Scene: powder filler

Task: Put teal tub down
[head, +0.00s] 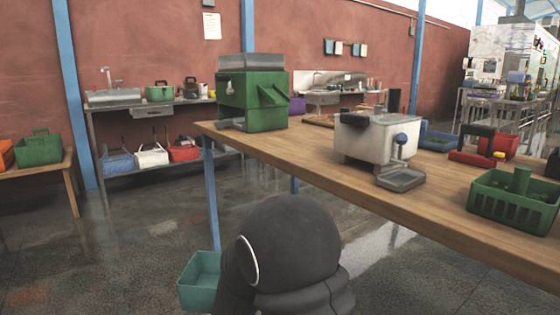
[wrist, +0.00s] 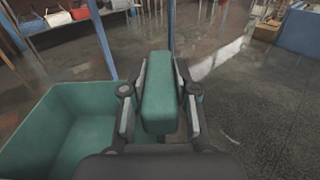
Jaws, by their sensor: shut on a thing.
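The teal tub (wrist: 62,132) fills the lower left of the wrist view, open side up and empty as far as I can see. My gripper (wrist: 160,98) is shut on a teal upright part at the tub's right side. In the head view the tub (head: 200,280) hangs low in front of the table, to the left of my dark arm. The arm hides the tub's right part and my gripper there. The tub appears to be held above the floor, but the exact height is hard to tell.
A wooden table (head: 330,170) stands ahead, holding a green machine (head: 254,100), a white machine (head: 378,138) and a green basket (head: 514,200). Its blue leg (head: 211,195) is close behind the tub. A side table (head: 40,163) stands left. Open floor (head: 120,245) lies left.

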